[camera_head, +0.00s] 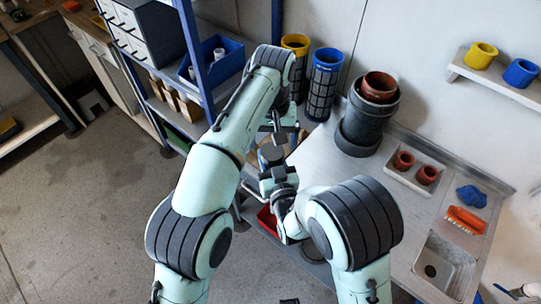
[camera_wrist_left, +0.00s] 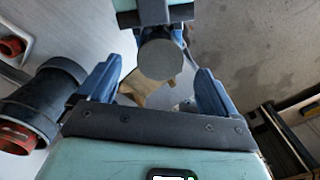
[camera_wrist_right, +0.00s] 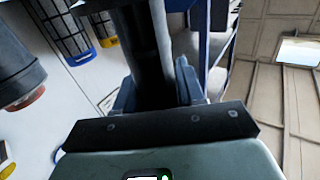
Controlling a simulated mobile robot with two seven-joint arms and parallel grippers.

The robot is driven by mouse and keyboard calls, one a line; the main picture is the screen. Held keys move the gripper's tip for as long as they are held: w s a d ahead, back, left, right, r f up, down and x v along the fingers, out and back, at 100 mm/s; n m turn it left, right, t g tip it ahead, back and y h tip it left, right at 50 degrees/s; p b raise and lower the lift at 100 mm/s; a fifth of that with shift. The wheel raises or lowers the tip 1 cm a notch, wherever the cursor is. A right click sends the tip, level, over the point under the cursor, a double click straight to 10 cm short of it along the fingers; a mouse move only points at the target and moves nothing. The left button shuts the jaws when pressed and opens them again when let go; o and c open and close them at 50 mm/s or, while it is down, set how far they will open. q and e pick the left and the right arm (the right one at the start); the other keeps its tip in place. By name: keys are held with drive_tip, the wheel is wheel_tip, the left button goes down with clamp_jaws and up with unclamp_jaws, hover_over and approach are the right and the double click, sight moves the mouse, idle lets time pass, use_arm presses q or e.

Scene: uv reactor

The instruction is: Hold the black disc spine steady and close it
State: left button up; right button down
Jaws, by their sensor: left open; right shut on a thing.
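The black disc spine (camera_head: 271,155) is held up in front of the shelf, between my two grippers. Its round, flat, dark grey end (camera_wrist_left: 160,60) faces the left wrist camera. My right gripper (camera_head: 278,179) is shut on it. In the right wrist view the spine (camera_wrist_right: 142,50) is a dark column rising from between the fingers. My left gripper (camera_head: 284,128) is above the spine, its fingers spread. In the left wrist view the end lies between the fingertips with gaps on both sides. Most of its length is hidden, and I cannot tell whether it is closed.
A blue-framed shelf (camera_head: 186,50) with a blue bin (camera_head: 225,62) stands behind the arms. Yellow-topped (camera_head: 296,42) and blue-topped (camera_head: 327,58) mesh cylinders stand beside a dark pot (camera_head: 367,125) on the metal bench (camera_head: 330,170). A red tray (camera_head: 267,221) is below my right gripper.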

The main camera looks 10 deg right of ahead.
use_arm(q)
drive_tip(key=shift+r, duration=1.5)
